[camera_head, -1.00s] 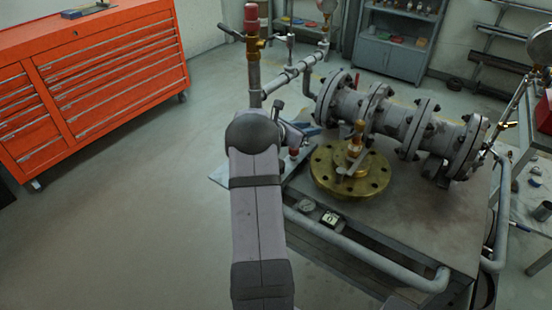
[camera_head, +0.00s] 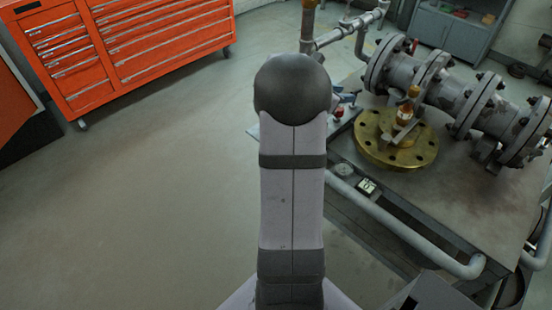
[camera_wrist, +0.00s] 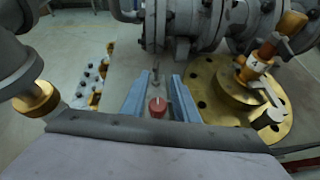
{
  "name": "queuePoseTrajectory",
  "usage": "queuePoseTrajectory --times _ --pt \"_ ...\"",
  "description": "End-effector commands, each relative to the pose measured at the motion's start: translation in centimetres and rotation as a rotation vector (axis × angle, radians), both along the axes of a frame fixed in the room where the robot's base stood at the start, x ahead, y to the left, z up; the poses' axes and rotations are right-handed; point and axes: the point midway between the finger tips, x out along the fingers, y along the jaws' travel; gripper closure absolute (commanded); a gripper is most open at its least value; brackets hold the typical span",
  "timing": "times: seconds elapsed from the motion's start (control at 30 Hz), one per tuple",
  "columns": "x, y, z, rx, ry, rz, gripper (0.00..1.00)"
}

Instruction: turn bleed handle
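My gripper (camera_wrist: 158,78) shows in the wrist view as two blue fingers with a clear gap between them. A red knob or cap (camera_wrist: 157,108) with a thin metal stem lies in line with that gap; I cannot tell whether a finger touches it. In the head view a bit of blue finger (camera_head: 347,98) shows past my arm, beside a small red part (camera_head: 338,112). Brass valve with a tag (camera_head: 405,112) stands upright on the round brass flange (camera_head: 424,153), right of my gripper; it also shows in the wrist view (camera_wrist: 258,62), with a grey lever (camera_wrist: 270,97). I cannot tell which part is the bleed handle.
A grey flanged pipe assembly (camera_head: 450,92) lies behind the brass flange. A pipe rail (camera_head: 400,232) runs along the table's front edge, with a small gauge or box (camera_head: 367,186) near it. An orange tool cabinet (camera_head: 130,45) stands at left; the floor between is clear.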

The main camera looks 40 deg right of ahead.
Motion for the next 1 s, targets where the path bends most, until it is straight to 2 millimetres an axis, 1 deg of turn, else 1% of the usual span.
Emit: queuePoseTrajectory --times 0.03,0.2,0.4,0.63,0.9,1.0 --pt "0.0 0.9 0.4 0.018 -0.031 -0.009 0.73" --pt "-0.3 3.8 1.0 0.092 -0.133 -0.045 0.73" --pt "0.0 7.4 1.0 0.179 -0.258 -0.077 0.73" --pt "0.7 11.4 0.4 0.276 -0.395 -0.111 0.73" --pt "1.6 15.7 -1.8 0.377 -0.529 -0.156 0.73" --pt "2.0 16.9 -3.4 0.407 -0.558 -0.178 0.73"
